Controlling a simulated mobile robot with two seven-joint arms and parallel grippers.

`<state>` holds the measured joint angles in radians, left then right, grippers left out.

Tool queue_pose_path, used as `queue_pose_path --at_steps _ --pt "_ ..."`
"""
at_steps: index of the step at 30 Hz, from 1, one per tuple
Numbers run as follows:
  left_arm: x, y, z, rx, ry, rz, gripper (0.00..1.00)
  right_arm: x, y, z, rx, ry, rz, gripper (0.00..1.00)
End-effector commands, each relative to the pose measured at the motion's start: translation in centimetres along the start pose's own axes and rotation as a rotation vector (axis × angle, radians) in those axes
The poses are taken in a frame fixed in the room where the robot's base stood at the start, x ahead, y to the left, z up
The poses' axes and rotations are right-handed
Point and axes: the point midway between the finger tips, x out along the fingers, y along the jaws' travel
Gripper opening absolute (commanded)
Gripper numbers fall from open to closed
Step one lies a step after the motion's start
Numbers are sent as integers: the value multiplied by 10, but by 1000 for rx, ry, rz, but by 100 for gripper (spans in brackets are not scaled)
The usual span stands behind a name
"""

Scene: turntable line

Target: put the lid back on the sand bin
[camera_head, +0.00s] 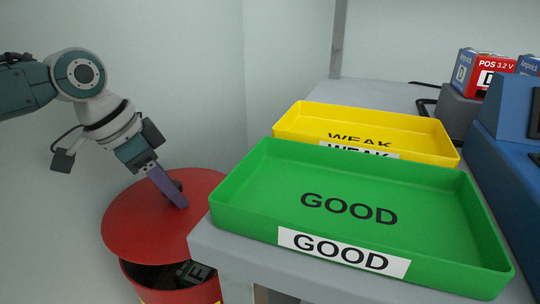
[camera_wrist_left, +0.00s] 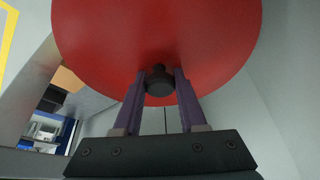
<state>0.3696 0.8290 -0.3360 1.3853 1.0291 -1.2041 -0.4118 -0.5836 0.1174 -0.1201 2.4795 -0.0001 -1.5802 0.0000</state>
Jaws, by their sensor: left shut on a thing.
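My left gripper (camera_head: 178,196) is shut on the dark knob of the red round lid (camera_head: 137,222). In the left wrist view the two purple fingers of the gripper (camera_wrist_left: 160,82) stand on either side of the black knob (camera_wrist_left: 159,88), with the red lid (camera_wrist_left: 155,35) behind it. The red sand bin (camera_head: 180,294) stands below, beside the table. The lid is over part of its mouth, shifted toward the back. The front of the opening shows dark, with grey-black items (camera_head: 192,272) inside. Whether the lid touches the rim, I cannot tell. My right gripper is not in view.
A grey table (camera_head: 240,262) stands right of the bin, its corner close to the lid. On it are a green tray (camera_head: 350,170) marked GOOD and a yellow tray (camera_head: 365,120) marked WEAK, both empty. A red battery box (camera_head: 481,72) and blue equipment (camera_head: 505,130) stand at the right.

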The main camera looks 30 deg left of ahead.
Motion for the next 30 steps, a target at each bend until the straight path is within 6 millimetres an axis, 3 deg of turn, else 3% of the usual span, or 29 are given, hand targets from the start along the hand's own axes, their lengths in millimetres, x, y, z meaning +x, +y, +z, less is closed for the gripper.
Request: queue_pose_path --at_steps 11,18,30 --pt "34 -1 14 0 2 -2 0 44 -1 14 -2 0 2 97" --pt "48 0 19 0 2 0 0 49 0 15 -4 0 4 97" --pt "50 0 20 0 2 0 0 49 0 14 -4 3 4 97"
